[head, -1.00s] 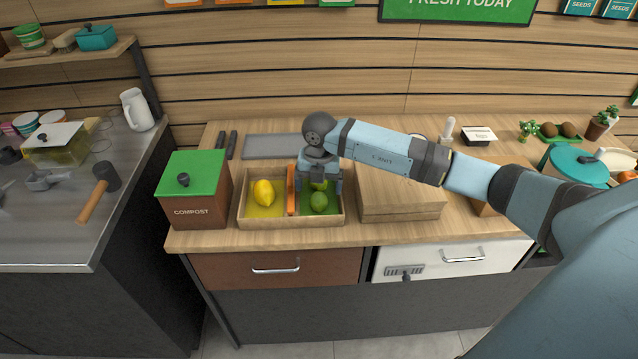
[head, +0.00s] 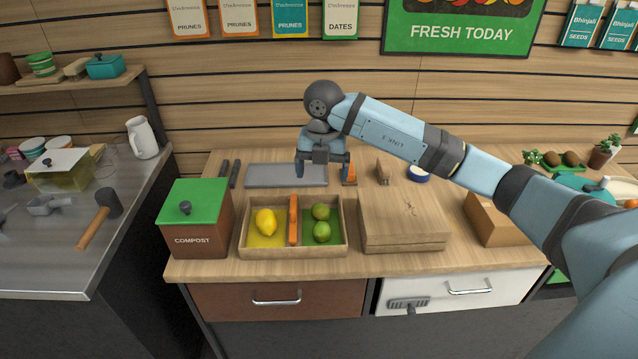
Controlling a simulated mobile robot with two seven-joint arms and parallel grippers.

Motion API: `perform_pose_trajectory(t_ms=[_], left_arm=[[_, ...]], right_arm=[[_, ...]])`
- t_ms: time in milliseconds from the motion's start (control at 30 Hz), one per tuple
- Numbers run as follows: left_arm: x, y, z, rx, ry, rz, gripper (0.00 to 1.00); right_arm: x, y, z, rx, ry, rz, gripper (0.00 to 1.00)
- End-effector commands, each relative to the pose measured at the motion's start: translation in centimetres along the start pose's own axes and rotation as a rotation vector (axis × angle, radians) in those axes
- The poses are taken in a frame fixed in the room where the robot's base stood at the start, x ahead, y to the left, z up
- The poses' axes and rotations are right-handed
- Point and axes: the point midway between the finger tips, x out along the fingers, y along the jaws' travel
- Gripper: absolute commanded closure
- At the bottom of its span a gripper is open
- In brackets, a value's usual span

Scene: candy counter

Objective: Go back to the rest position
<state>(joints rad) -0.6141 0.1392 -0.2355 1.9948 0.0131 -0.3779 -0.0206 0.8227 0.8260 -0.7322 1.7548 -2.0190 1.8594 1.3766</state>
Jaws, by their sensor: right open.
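My right gripper (head: 322,172) is open and empty, pointing down above the back of the wooden counter, behind the sorting tray. The wooden tray (head: 293,252) has two compartments split by an orange divider (head: 293,221). A yellow lemon (head: 265,222) lies in the left, yellow-floored compartment. Two green limes, one behind (head: 320,211) and one in front (head: 322,232), lie in the right, green-floored compartment. The gripper touches neither the tray nor the fruit. My left gripper is not in view.
A compost box (head: 195,233) with a green lid stands left of the tray. A wooden box (head: 403,231) stands right of it. A grey mat (head: 270,176) lies behind. A steel table at left holds a mallet (head: 100,217) and a white jug (head: 140,137).

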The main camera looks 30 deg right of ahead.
Motion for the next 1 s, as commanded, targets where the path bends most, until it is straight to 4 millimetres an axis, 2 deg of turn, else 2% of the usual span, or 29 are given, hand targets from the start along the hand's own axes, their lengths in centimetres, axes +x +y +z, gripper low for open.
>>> perform_pose_trajectory(t_ms=[267, 367, 467, 567, 600, 700, 733, 800, 867, 1000], left_arm=[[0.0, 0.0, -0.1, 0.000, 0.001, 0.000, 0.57], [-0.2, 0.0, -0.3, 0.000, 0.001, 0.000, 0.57], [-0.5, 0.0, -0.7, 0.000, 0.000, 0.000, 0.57], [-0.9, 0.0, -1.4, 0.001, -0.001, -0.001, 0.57], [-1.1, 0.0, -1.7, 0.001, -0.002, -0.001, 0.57], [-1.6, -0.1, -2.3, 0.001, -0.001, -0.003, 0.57], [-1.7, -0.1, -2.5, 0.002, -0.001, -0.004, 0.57], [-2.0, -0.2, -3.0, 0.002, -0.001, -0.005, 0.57], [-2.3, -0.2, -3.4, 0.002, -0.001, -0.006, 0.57], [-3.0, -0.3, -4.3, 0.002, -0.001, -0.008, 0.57]], right_arm=[[-0.3, 0.1, -0.2, -0.005, 0.007, 0.004, 0.08], [0.8, 1.1, -1.8, -0.053, 0.065, 0.054, 0.08], [2.8, 3.5, -5.8, -0.154, 0.203, 0.188, 0.08], [4.6, 6.6, -12.1, -0.263, 0.413, 0.427, 0.08], [4.9, 7.8, -14.8, -0.287, 0.503, 0.543, 0.08], [4.3, 10.1, -20.3, -0.281, 0.694, 0.843, 0.08], [3.9, 10.5, -21.6, -0.258, 0.743, 0.932, 0.08], [2.8, 11.4, -23.8, -0.169, 0.837, 1.136, 0.08], [2.0, 11.8, -24.8, -0.052, 0.896, 1.297, 0.08], [1.8, 11.3, -24.9, 0.343, 0.941, 1.587, 0.08]])
